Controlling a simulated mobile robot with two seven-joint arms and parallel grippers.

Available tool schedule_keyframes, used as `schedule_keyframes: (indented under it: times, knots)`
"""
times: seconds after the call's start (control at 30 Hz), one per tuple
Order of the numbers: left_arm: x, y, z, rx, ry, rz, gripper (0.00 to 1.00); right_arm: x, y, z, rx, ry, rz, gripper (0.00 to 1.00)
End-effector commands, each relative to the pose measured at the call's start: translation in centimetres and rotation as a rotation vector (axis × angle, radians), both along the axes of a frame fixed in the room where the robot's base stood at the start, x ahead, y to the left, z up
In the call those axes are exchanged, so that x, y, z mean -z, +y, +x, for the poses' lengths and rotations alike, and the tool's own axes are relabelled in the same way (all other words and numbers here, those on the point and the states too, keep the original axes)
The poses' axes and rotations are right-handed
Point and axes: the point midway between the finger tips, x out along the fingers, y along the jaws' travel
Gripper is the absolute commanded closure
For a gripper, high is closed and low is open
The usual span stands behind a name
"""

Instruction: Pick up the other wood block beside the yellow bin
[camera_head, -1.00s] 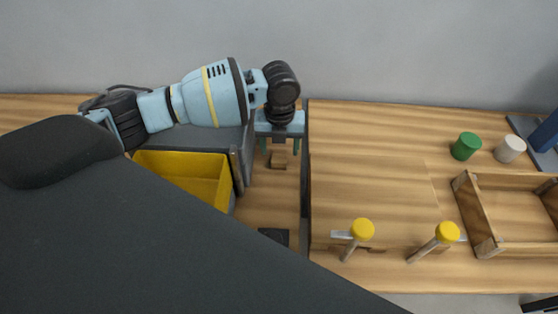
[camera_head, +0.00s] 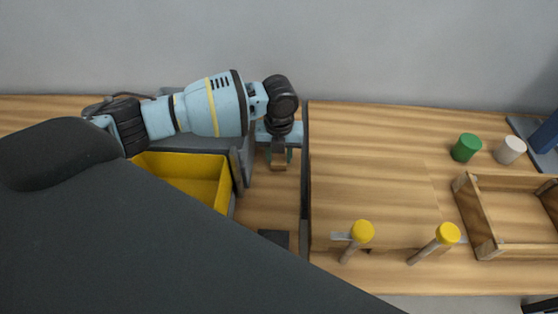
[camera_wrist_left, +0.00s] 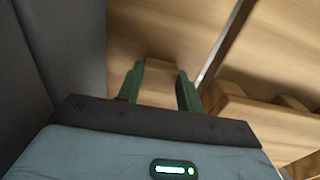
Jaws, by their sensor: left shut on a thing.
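My left gripper (camera_head: 279,156) points down into the narrow strip of table to the right of the yellow bin (camera_head: 207,177). It is shut on a small wood block (camera_head: 279,165). In the left wrist view the block (camera_wrist_left: 162,65) sits between the two green fingers of the gripper (camera_wrist_left: 160,80). I cannot tell whether the block touches the table. Part of the yellow bin is hidden behind a large dark shape in front. My right gripper does not show.
A dark upright panel (camera_head: 305,180) stands close on the right of the gripper. A dark block (camera_head: 273,237) lies nearer. Two yellow-topped pegs (camera_head: 362,231), a green cylinder (camera_head: 466,147), a white cylinder (camera_head: 510,150) and a wooden tray (camera_head: 480,222) are further right.

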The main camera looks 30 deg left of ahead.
Motion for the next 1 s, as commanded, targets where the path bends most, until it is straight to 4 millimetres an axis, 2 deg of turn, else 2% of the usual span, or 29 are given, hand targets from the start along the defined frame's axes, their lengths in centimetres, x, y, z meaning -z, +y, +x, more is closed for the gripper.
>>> schedule_keyframes:
  times: [0.27, 0.5, 1.0]
  knots:
    - [-0.6, 0.0, 0.0, 0.0, -0.001, 0.0, 0.85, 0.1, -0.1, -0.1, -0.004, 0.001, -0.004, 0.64]
    - [-3.6, 0.0, 0.1, 0.001, -0.005, -0.001, 0.85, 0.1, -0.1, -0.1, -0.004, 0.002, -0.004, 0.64]
    - [-4.3, -2.6, -7.5, 0.004, -0.001, 0.0, 0.85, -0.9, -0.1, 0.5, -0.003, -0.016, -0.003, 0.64]
